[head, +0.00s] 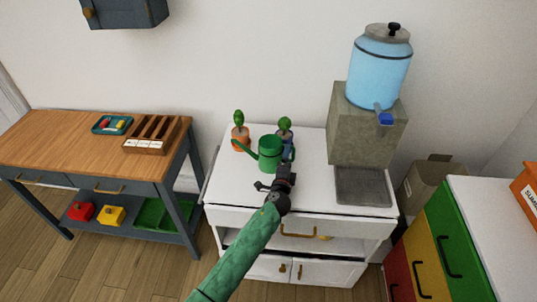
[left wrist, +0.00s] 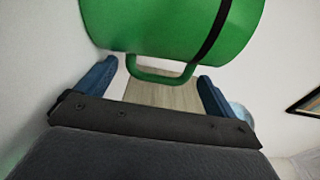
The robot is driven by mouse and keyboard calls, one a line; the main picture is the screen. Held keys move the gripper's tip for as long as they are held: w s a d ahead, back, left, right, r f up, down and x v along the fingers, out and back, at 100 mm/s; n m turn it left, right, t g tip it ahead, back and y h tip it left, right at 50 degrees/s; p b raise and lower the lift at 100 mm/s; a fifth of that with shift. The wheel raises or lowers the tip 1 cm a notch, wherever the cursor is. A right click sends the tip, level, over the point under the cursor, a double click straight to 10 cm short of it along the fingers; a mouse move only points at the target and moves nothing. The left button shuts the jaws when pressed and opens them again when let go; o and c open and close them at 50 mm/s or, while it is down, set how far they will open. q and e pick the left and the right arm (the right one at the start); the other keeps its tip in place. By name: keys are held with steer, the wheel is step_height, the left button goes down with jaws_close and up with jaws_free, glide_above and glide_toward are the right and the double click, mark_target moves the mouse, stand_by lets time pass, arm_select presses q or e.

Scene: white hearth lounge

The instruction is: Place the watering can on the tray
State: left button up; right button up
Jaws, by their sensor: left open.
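The green watering can (head: 269,153) stands upright on the white cabinet top, its spout pointing left. In the left wrist view its green body (left wrist: 165,25) fills the top, with a dark band. Its green handle (left wrist: 150,76) shows between the fingertips. My left gripper (head: 286,170) is just in front of the can, open, its blue fingers (left wrist: 212,100) on either side of the handle, not closed on it. A grey ribbed tray (head: 362,188) lies at the right of the cabinet top, below the dispenser, and is empty. My right gripper is not in view.
Two potted plants (head: 240,138) (head: 286,130) stand behind the can. A stone dispenser (head: 362,128) with a blue tank rises behind the tray. A wooden table (head: 75,140) at left holds a teal tray (head: 112,125) and a slotted wooden box (head: 152,135). The cabinet's front left is clear.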

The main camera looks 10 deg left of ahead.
arm_select(q)
steer(key=w, duration=0.4)
steer(key=shift+w+d+p, duration=0.1)
steer(key=shift+d+p, duration=0.1)
steer(key=shift+p, duration=0.2)
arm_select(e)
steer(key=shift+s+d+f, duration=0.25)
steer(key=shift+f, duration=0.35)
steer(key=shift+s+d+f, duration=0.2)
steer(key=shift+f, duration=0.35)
arm_select(q)
steer(key=c, duration=1.1)
steer(key=shift+r, duration=0.1)
steer(key=shift+c, duration=1)
steer(key=shift+r, duration=0.1)
